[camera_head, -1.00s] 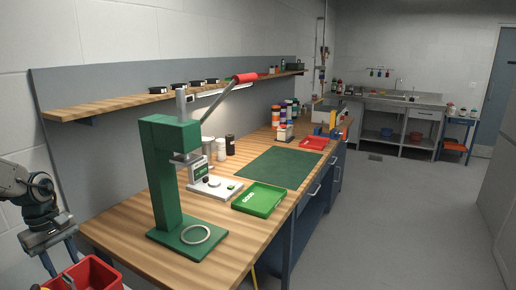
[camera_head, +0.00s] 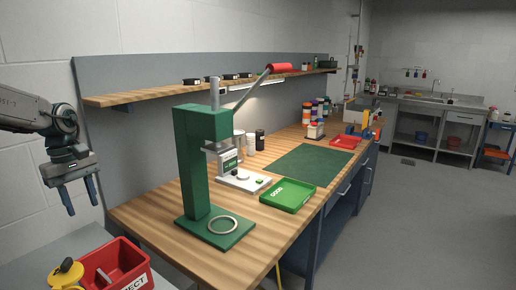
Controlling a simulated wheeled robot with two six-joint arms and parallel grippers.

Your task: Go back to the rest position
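My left gripper (camera_head: 80,196) is at the left edge of the view, with its two fingers apart and pointing down. Nothing shows between the fingers. It hangs in the air to the left of the wooden bench (camera_head: 150,232), above a grey surface. My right gripper is not in view. A green arbor press (camera_head: 192,160) with a red-handled lever stands on the near end of the bench. A pale ring (camera_head: 222,217) lies on its green base.
A red bin (camera_head: 115,262) with lettering sits low at the left, beside a yellow item (camera_head: 66,277). A green tray (camera_head: 287,195), a green mat (camera_head: 306,164) and a red tray (camera_head: 345,142) lie along the bench. The floor (camera_head: 420,220) to the right is clear.

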